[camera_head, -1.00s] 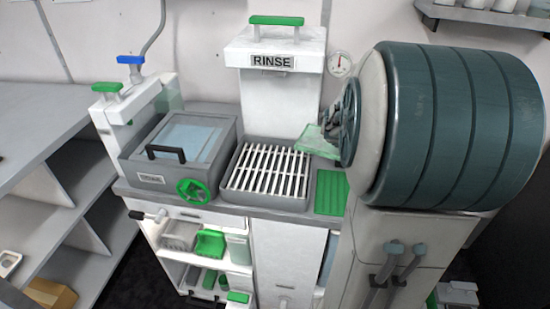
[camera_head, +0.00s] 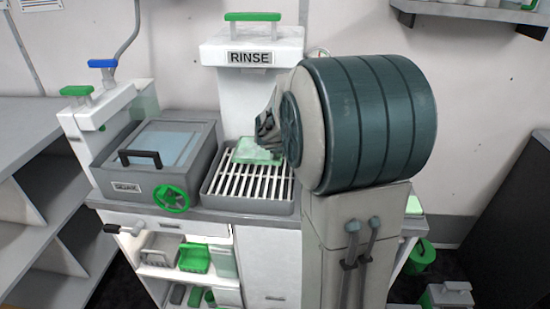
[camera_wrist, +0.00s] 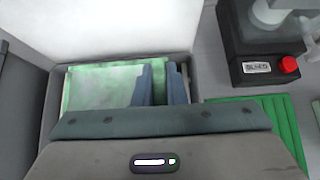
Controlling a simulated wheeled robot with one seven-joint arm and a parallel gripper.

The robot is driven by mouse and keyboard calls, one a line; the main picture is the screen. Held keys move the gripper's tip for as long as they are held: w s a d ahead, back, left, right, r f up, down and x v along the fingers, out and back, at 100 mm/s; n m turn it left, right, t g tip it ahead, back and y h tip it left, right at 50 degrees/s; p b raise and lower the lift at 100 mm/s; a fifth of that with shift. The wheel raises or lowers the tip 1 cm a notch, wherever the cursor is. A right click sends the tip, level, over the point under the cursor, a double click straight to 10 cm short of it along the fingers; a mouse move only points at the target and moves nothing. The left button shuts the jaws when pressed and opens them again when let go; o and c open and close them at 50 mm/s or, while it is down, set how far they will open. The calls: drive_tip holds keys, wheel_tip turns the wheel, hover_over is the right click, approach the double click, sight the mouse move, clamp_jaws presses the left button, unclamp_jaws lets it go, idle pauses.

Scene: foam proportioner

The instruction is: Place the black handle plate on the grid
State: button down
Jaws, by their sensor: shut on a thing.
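My gripper (camera_head: 266,130) is shut on a pale green, see-through plate (camera_head: 255,152), with whitish patches on its surface. The plate is over the back part of the white-barred grid (camera_head: 245,186) in its grey tray. I cannot tell whether it touches the bars. In the wrist view the plate (camera_wrist: 98,90) shows left of my fingers (camera_wrist: 162,82), inside the tray's outline. The plate's handle is hidden by my gripper, so its colour does not show.
Left of the grid is a grey basin (camera_head: 110,179) with a black-handled lid (camera_head: 160,143) and green wheel (camera_head: 172,198). The white RINSE column (camera_head: 249,100) stands behind. In the wrist view, a black device (camera_wrist: 262,60) and green mat (camera_wrist: 262,115) are at right.

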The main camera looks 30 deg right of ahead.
drive_tip(key=shift+w+a+f, duration=0.4)
drive_tip(key=shift+w, duration=0.1)
wheel_tip(320, 180, down, 4)
drive_tip(key=b, duration=0.3)
drive_tip(key=c, duration=1.5)
unclamp_jaws()
drive_tip(key=shift+f, duration=0.1)
